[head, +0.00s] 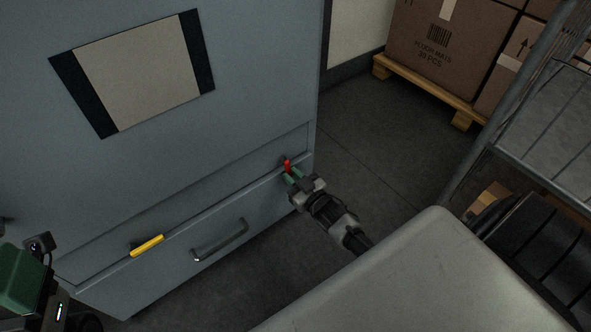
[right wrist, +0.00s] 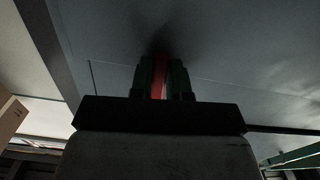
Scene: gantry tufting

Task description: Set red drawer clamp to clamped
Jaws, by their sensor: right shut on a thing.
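The red drawer clamp (head: 287,164) is a small red lever at the right end of the drawer's top edge on the grey-blue cabinet. My right gripper (head: 292,174) is at it, shut on the red lever. In the right wrist view the red lever (right wrist: 159,78) shows between the two dark green fingers (right wrist: 160,80). The fingers hide most of the lever, so its exact setting cannot be told.
A yellow lever (head: 147,245) lies along the drawer's top edge on the left. The drawer front has a dark handle (head: 220,240). Boxes on a pallet (head: 425,88) stand at the back right. A wire rack (head: 545,150) is at the right. Floor between is clear.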

